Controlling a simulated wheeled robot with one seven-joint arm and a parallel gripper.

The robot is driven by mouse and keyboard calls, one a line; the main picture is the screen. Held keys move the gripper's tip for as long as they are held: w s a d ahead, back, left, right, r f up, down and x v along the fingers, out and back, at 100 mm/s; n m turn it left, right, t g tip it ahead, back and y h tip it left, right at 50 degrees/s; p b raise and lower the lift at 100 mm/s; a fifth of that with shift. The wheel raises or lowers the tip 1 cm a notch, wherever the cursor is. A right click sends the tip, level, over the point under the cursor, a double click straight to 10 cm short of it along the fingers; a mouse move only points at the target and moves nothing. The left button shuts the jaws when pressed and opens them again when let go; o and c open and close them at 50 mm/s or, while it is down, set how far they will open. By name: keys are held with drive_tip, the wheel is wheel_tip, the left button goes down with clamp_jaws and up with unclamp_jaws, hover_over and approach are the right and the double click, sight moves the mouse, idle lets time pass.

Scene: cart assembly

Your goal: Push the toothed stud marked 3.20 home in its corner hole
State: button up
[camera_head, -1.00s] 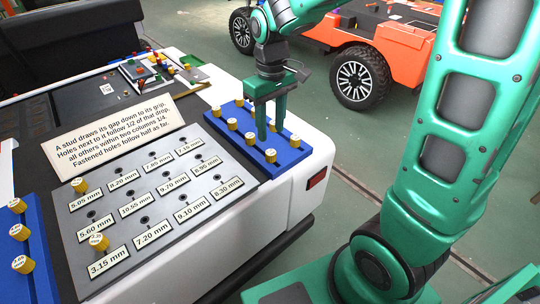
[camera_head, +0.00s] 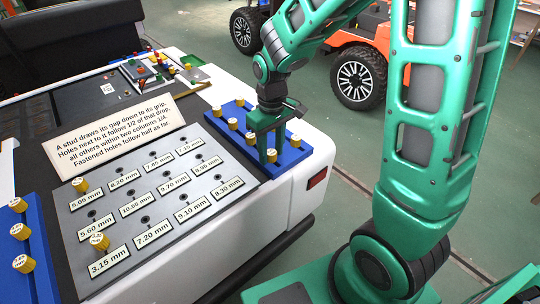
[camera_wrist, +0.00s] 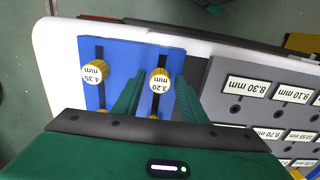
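The toothed stud marked 3.20 (camera_wrist: 159,82) is a yellow knurled knob with a white top. It stands in a slot of the blue rack (camera_wrist: 118,58), and it also shows in the head view (camera_head: 272,156) at the rack's near end. My gripper (camera_wrist: 160,84) is open, with one green finger on each side of this stud and small gaps showing. In the head view my gripper (camera_head: 266,150) is low over the rack. The grey hole plate (camera_head: 165,222) has labelled holes; yellow studs stand at its 5.05 corner (camera_head: 80,185) and 3.15 corner (camera_head: 99,241). The 8.30 corner hole (camera_head: 215,177) looks empty.
A stud marked 4.35 (camera_wrist: 95,71) stands beside the held-over one, and several more line the rack. Another blue rack (camera_head: 38,240) with yellow studs is at the left. A sign (camera_head: 115,133) lies behind the plate. An orange vehicle (camera_head: 375,43) stands beyond.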

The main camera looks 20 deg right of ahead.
sight(271, 152)
drive_tip(key=c, duration=0.9)
drive_tip(key=shift+r, duration=2.15)
